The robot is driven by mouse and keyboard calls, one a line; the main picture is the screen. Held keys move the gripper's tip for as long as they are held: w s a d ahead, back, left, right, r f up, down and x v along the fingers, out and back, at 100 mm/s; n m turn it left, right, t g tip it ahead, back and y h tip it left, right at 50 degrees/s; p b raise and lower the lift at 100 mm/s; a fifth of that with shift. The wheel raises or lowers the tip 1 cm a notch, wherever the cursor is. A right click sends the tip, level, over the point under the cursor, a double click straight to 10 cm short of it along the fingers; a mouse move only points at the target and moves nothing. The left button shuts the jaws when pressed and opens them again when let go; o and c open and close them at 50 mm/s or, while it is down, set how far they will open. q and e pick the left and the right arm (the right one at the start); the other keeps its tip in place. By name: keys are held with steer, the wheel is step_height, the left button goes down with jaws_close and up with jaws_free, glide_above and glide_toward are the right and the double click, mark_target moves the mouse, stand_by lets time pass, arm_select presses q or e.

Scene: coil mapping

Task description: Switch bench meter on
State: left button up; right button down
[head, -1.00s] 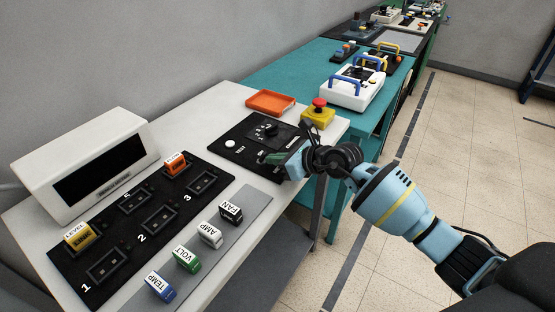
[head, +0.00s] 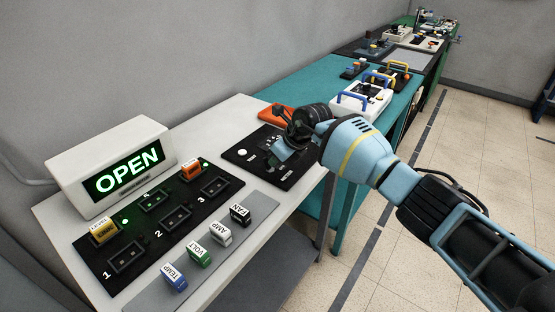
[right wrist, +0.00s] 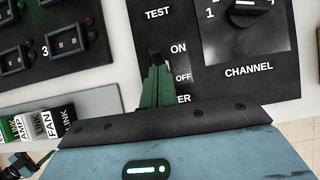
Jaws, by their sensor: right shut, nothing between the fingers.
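The bench meter (head: 70,168) is a white box at the left of the white bench, and its display (head: 127,171) is lit with green "OPEN". The black control panel (head: 238,156) lies to its right. In the right wrist view, the dark power switch (right wrist: 154,55) stands beside the "ON" label, above "OFF". My right gripper (head: 279,153) is shut and empty over this panel. Its green fingertips (right wrist: 155,70) are at the switch's lower side; I cannot tell if they touch. In the head view the gripper hides the switch. My left gripper is out of view.
A black socket board (head: 150,232) holds a yellow plug (head: 103,230) and an orange plug (head: 191,171), with green lights lit. Several labelled plugs stand on a grey strip (head: 256,209). The channel knob (right wrist: 250,10) is close right of the switch. An orange tray (head: 270,113) lies behind.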

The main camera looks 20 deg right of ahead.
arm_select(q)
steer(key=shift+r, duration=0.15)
arm_select(e)
steer(key=shift+r, duration=0.25)
steer(key=shift+r, duration=0.65)
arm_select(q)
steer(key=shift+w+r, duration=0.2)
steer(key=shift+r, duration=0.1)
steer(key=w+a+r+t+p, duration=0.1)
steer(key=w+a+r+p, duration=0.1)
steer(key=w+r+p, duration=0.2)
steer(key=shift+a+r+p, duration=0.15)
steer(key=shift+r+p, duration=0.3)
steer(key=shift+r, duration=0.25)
arm_select(e)
steer(key=w+a+r+v, duration=0.1)
steer(key=v, duration=0.8)
steer(key=shift+r, duration=0.4)
steer(key=shift+d, duration=0.1)
